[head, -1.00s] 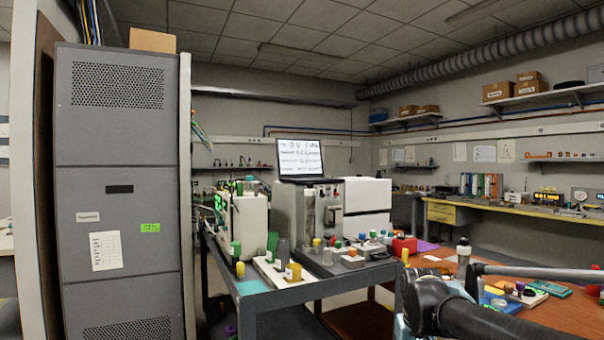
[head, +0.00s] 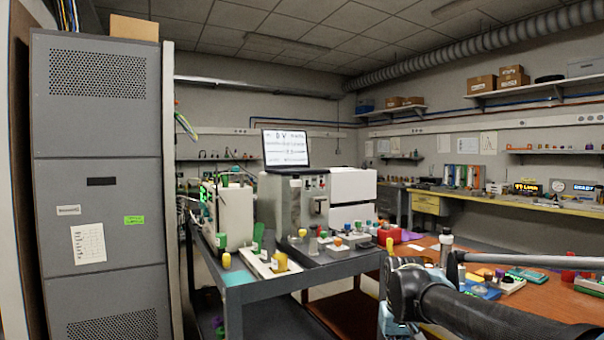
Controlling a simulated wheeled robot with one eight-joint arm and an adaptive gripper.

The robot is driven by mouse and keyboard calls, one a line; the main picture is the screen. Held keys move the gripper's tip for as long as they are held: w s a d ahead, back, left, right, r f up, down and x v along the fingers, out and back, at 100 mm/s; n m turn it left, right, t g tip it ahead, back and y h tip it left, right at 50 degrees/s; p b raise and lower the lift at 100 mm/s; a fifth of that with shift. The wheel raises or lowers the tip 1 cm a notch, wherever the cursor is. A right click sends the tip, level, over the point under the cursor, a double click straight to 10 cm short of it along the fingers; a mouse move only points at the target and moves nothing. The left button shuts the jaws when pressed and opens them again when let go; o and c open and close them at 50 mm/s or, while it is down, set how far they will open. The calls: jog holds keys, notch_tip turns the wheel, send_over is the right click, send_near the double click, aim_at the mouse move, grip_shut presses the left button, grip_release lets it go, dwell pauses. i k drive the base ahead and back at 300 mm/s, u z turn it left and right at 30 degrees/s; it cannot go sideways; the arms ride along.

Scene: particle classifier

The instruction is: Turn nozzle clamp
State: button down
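In the head view the instrument, a grey box (head: 291,208) with a laptop on top, stands on a dark grey cart (head: 270,289). Several small bottles and knobs with coloured caps sit in front of it. A nozzle clamp cannot be told apart at this size. My black arm enters from the lower right, in front of the wooden table. My gripper's fingers cannot be made out, so I cannot tell whether it is open or shut.
A tall grey cabinet (head: 98,190) stands close on the left. A wooden table (head: 545,310) with small items is at the right. A yellow-edged bench (head: 520,202) runs along the right wall. A gap of floor lies between cabinet and cart.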

aim_at(347, 225)
jog(key=k, duration=1.15)
jog(key=u, duration=0.4)
jog(key=i, duration=1.9)
jog(key=z, duration=0.55)
